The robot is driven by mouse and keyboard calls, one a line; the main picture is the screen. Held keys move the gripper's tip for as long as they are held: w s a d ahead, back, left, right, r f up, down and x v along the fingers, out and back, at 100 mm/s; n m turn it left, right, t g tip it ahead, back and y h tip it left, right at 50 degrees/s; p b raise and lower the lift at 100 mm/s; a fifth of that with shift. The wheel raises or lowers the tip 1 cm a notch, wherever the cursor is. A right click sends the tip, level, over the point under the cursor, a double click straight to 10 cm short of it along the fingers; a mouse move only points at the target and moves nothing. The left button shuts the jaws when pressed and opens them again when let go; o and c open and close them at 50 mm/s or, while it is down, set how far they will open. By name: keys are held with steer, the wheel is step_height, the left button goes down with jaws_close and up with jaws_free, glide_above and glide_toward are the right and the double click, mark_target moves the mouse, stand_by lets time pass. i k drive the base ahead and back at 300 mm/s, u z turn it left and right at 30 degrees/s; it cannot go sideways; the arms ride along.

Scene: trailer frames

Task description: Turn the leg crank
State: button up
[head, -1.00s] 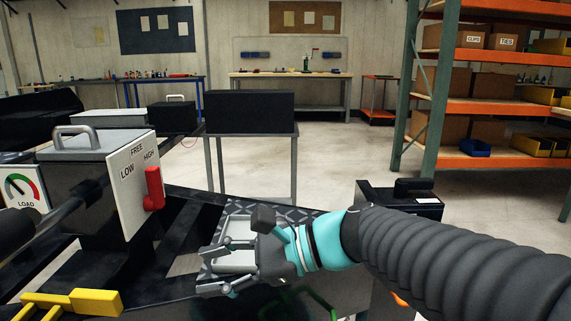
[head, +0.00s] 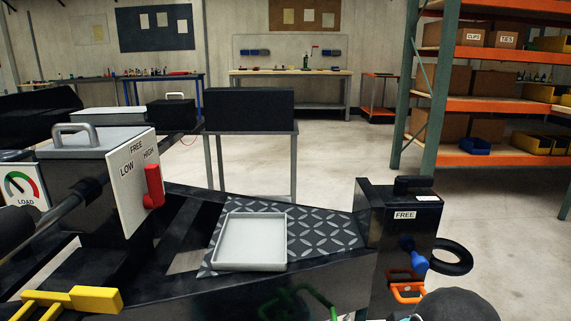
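A grey gearbox (head: 85,185) with a handle on top stands at the left. Its white plate (head: 132,180) reads LOW, FREE, HIGH, and a red lever (head: 154,186) sits on the plate's right side, near HIGH. A dark shaft with a thick grip (head: 65,205) reaches in from the left edge in front of the gearbox; it looks like the crank, but its outer end is cut off by the frame. My gripper is not in view. Only a dark rounded part, likely of my arm, shows at the bottom right.
A shallow white tray (head: 250,241) sits empty on a patterned plate. A black box (head: 400,213) labelled FREE carries a blue knob (head: 415,256), with a black ring beside it. A LOAD gauge (head: 20,187) and yellow bar (head: 70,299) are at the left. Shelving stands at the right.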

mark_target(19, 226)
steer(key=z, duration=0.45)
steer(key=k, duration=0.95)
steer(key=u, duration=2.7)
